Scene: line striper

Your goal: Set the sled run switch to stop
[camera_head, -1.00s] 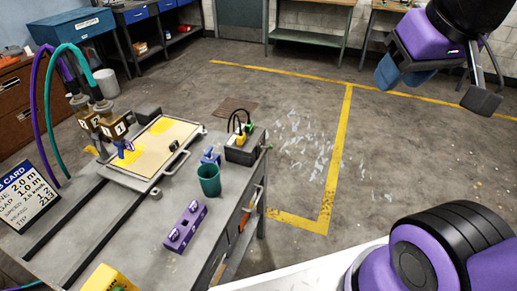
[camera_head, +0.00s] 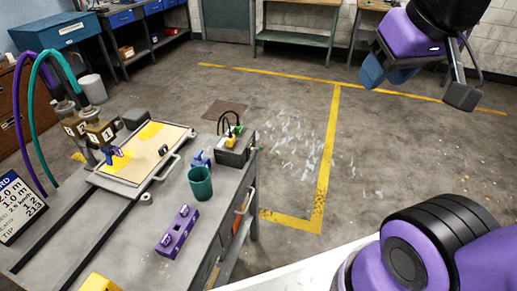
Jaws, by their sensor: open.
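A purple box (camera_head: 178,232) with small knobs on top lies on the bench near its right front edge; I cannot read its markings or tell how its knobs are set. A dark box (camera_head: 237,146) with black cables and a yellow part stands at the bench's right back corner. I cannot tell which of these carries the sled run switch. The striper sled (camera_head: 98,132), with numbered brass-coloured valves, stands by a yellow-marked panel (camera_head: 142,160). My gripper (camera_head: 415,84) is open and empty at the upper right, over the floor, well away from the bench.
A green cup (camera_head: 200,186) and a blue-handled part (camera_head: 199,159) stand between the two boxes. A card (camera_head: 14,207) is at the left, and a yellow thing (camera_head: 99,283) at the bottom edge.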

